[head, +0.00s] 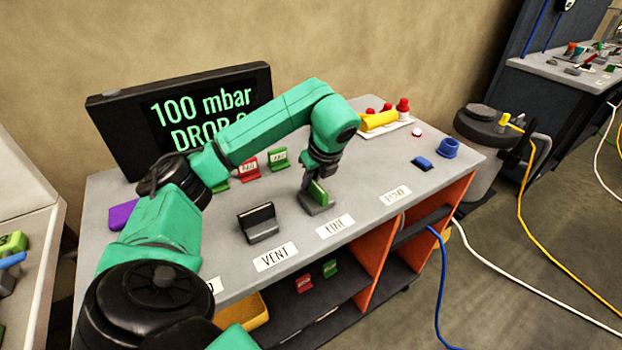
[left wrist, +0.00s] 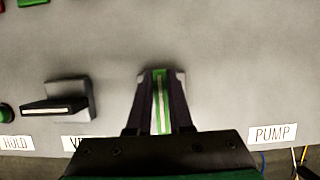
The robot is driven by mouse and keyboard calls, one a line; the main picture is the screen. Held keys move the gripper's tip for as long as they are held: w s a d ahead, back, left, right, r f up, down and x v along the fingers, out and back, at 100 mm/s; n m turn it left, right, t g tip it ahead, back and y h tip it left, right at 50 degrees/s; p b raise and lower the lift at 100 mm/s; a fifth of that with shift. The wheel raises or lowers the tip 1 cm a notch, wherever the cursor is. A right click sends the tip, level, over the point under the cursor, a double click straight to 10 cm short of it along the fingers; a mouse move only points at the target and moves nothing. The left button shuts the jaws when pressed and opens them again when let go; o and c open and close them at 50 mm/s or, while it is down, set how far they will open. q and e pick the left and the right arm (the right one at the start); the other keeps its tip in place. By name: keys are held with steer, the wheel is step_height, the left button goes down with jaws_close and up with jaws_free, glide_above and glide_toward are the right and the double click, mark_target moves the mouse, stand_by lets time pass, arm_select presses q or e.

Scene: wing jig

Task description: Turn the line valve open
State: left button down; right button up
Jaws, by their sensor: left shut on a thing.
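The line valve (head: 317,203) stands on the grey bench top behind the label LINE (head: 335,226). It has a grey base and a green lever with a pale stripe. My left gripper (head: 319,182) comes down from above and is shut on this lever. In the left wrist view the green lever (left wrist: 160,112) lies between the two dark fingers (left wrist: 160,88), running along the fingers. The fingers hide its sides, and the LINE label is hidden there. My right gripper is not in view.
The vent valve (head: 259,223), with a dark handle, stands left of the line valve. A display (head: 185,110) reading "100 mbar" stands behind.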

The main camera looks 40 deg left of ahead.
mark_target(324, 193)
arm_select(q)
steer(key=c, duration=0.8)
jaws_free()
steer(key=shift+r, duration=0.15)
steer(key=p+v, duration=0.8)
steer(key=v, duration=0.6)
steer(key=shift+s+d+r, duration=0.1)
steer(key=shift+d+r, duration=0.1)
steer(key=shift+f, duration=0.1)
